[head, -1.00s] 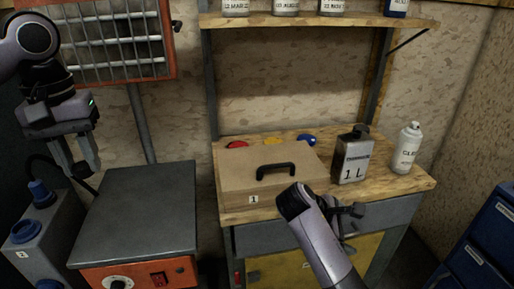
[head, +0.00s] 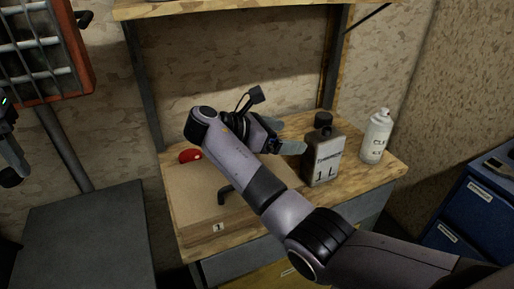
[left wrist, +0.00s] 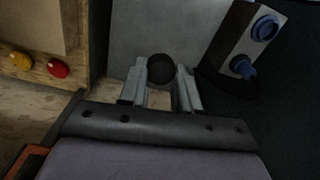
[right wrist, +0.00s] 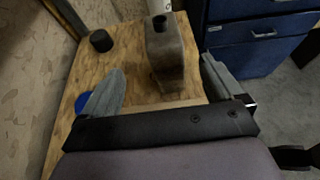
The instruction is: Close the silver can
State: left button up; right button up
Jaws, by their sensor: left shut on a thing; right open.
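The silver can (head: 323,165), marked 1 L, stands upright on the wooden bench. In the right wrist view the can (right wrist: 167,60) shows a dark opening in its top. My right gripper (head: 284,136) is open and empty just left of the can; in its wrist view the can lies ahead between the spread fingers (right wrist: 160,85). My left gripper (head: 14,160) is partly cut off at the left edge. Its fingers (left wrist: 161,85) are shut on a round black cap-like thing (left wrist: 160,69).
A white spray can (head: 376,138) stands right of the silver can. Another small black cylinder (right wrist: 101,40) stands on the bench near the wall. A cardboard-coloured box (head: 192,215) and red dome (head: 190,156) are left. Blue drawers (head: 475,205) stand right.

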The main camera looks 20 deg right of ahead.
aim_at(309, 138)
jog(key=shift+s, duration=0.1)
pick_arm(q)
jog(key=shift+r+p, duration=0.4)
jog(key=shift+r, duration=0.05)
pick_arm(e)
jog(key=shift+x, duration=3.4)
pick_arm(q)
jog(key=shift+r+p, duration=0.45)
pick_arm(e)
jog(key=x, duration=0.4)
jog(key=shift+s+d+r, duration=0.1)
jog(key=shift+s+d, duration=0.05)
jog(key=shift+d, duration=0.5)
